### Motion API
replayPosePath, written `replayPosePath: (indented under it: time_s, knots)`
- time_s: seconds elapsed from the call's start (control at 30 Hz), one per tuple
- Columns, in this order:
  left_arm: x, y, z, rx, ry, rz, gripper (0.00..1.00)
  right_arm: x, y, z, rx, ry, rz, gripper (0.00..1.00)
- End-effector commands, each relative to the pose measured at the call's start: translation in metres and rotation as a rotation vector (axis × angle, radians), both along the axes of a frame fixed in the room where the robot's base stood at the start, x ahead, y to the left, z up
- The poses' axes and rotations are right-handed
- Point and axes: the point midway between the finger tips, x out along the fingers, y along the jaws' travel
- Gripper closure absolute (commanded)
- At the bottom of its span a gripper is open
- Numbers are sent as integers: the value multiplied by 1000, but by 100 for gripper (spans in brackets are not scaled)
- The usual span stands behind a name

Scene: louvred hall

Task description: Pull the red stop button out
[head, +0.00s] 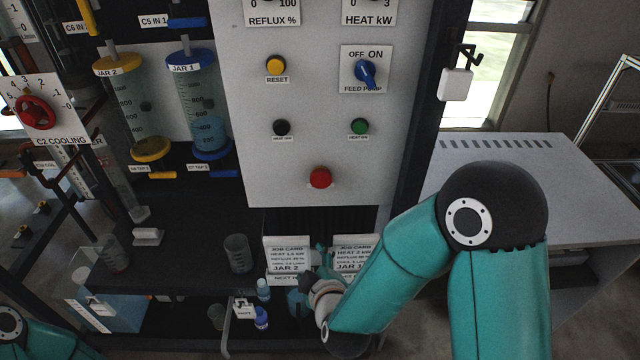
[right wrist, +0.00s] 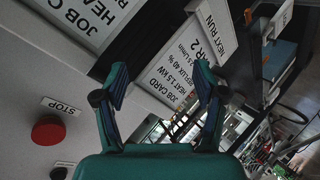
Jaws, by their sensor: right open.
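The red stop button (head: 320,178) sits low on the white control panel, below the green and black buttons. In the right wrist view the stop button (right wrist: 48,130) is at the left, beside its STOP label, outside the fingers. My right gripper (head: 309,274) is below the panel in the head view, in front of the job cards and partly hidden by its own wrist. In its wrist view the right gripper (right wrist: 160,85) is open and empty, its fingers apart with a job card beyond them. My left gripper is out of view; only part of that arm shows at bottom left.
The JAR 2 job card (head: 288,255) and another job card (head: 352,254) stand below the panel. The feed pump knob (head: 365,72) and yellow reset button (head: 276,65) are above the stop button. A beaker (head: 239,254) and small bottles stand left of my right gripper.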

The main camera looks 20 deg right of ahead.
Motion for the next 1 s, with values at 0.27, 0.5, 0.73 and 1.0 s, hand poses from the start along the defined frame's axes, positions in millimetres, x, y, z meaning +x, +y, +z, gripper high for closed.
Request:
replayPosePath:
  time_s: [0.27,0.5,0.73,1.0]
  knots:
    - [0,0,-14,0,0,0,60,-2,-8,125,-559,-327,-9,29]
    - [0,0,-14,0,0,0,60,-11,-15,161,-741,-377,-53,29]
    - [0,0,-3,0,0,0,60,6,-21,163,-747,-374,-56,29]
    - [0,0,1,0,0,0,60,41,-32,161,-746,-375,-57,29]
